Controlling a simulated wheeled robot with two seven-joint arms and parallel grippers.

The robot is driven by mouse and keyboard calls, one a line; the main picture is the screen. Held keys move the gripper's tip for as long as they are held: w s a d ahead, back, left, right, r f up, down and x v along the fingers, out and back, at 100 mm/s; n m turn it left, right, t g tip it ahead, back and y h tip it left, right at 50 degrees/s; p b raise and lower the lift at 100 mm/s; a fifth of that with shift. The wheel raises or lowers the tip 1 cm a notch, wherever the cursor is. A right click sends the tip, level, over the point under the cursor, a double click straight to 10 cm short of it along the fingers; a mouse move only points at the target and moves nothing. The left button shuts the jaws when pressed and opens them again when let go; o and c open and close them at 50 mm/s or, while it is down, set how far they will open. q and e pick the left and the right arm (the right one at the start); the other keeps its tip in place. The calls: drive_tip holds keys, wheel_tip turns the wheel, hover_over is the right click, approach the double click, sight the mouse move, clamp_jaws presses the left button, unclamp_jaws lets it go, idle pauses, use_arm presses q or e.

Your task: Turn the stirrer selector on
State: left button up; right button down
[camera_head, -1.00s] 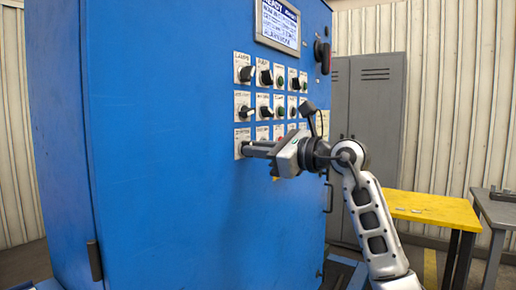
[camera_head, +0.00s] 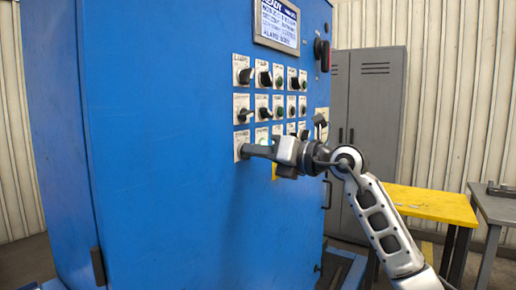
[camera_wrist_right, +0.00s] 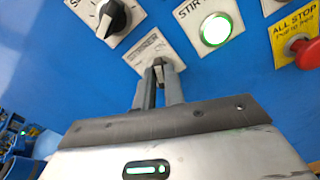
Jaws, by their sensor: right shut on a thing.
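The stirrer selector is a dark knob (camera_wrist_right: 158,65) on a white plate (camera_wrist_right: 149,46) whose label is partly readable in the wrist view. In the head view its plate (camera_head: 238,144) is at the lower left of the switch panel. My right gripper (camera_wrist_right: 160,76) is shut on the knob, one finger on each side of it. The same gripper (camera_head: 247,150) reaches the panel from the right in the head view. Beside it, a round button labelled "STIR" glows green (camera_wrist_right: 216,30). My left gripper is not in view.
The blue cabinet (camera_head: 160,160) carries rows of switches and a display (camera_head: 277,23). A red stop button (camera_wrist_right: 306,52) on a yellow plate is at the right of the wrist view. A black selector (camera_wrist_right: 112,16) is at upper left. A yellow table (camera_head: 430,208) stands right.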

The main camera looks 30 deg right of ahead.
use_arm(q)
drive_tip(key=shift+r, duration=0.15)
use_arm(e)
drive_tip(key=shift+m, duration=0.6)
drive_tip(key=c, duration=1.5)
unclamp_jaws()
drive_tip(key=shift+d, duration=0.1)
